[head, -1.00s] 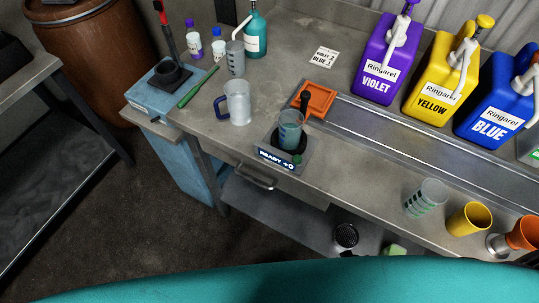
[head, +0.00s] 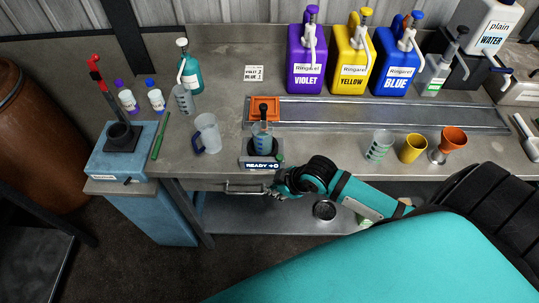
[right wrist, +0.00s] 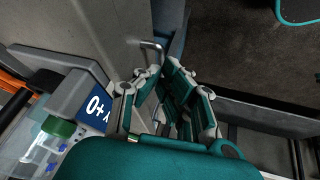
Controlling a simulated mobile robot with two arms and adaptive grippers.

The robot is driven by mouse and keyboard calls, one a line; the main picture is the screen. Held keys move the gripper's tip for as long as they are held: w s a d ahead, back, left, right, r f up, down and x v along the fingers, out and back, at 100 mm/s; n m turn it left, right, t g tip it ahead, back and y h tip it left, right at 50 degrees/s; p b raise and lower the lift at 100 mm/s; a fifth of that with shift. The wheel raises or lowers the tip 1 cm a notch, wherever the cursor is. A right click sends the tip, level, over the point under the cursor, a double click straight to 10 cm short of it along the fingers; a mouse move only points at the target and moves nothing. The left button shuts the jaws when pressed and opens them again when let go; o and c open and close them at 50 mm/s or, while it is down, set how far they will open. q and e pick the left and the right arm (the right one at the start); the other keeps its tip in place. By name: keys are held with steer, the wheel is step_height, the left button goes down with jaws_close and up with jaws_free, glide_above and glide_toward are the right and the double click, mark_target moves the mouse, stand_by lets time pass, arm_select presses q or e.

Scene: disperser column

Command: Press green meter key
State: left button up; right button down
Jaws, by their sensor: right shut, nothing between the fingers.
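The meter (head: 247,157) stands near the bench's front edge, its display reading "READY +0". A small green key (head: 280,157) sits at its right end. My right gripper (head: 271,189) is shut and empty, below and in front of the meter, by the drawer handle. In the right wrist view, the closed fingers (right wrist: 160,72) point past the blue display (right wrist: 97,107). The key looks like the green round piece (right wrist: 59,127) to the left, apart from the fingers. My left gripper is out of view.
The drawer handle (head: 244,188) juts out close to my right fingers. A clear mug (head: 208,134) stands left of the meter. Cups, including a yellow one (head: 413,148), stand to the right.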

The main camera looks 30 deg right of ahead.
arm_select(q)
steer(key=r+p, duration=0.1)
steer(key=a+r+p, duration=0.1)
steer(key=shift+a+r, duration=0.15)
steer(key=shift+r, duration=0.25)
arm_select(e)
steer(key=w+d+r+n+y, duration=0.1)
steer(key=r+n, duration=0.3)
steer(key=r, duration=0.6)
steer(key=w+d+r+n+y, duration=0.1)
steer(key=w+d+r+n, duration=0.1)
steer(key=r, duration=0.8)
steer(key=shift+w+d+r+n, duration=0.25)
steer(key=shift+w+n, duration=0.35)
steer(key=shift+n, duration=0.5)
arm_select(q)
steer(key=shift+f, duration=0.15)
arm_select(e)
steer(key=shift+f, duration=0.15)
